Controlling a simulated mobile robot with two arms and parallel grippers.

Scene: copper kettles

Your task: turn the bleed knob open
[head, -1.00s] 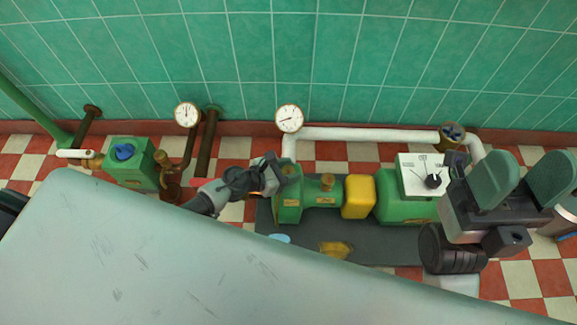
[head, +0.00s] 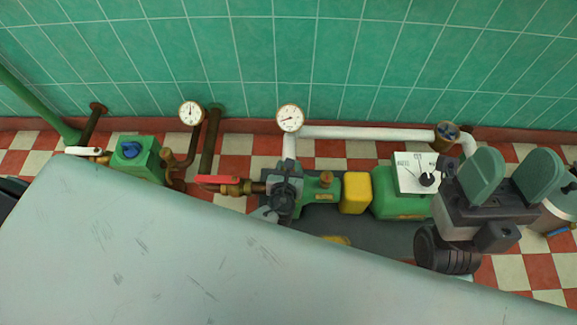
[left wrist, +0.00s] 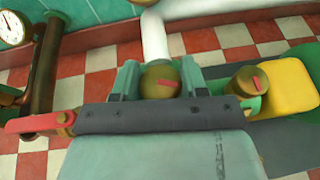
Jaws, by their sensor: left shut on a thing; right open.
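The green pump (head: 322,195) stands on a dark base by the tiled wall. In the left wrist view a round brass knob with a red mark (left wrist: 160,84) sits between the fingers of my left gripper (left wrist: 159,78), which is shut on it. In the head view my left gripper (head: 284,190) is over the pump's left end and hides this knob. A second brass knob with a red mark (left wrist: 248,82) stands to its right. It also shows in the head view (head: 326,179). My right gripper (head: 512,176) is open and empty at the right.
A red-handled valve (head: 222,180) lies just left of the pump. A gauge (head: 290,117) and white pipe (head: 360,134) are behind it. A yellow coupling cover (head: 355,193) and a white dial panel (head: 415,171) are to the right.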

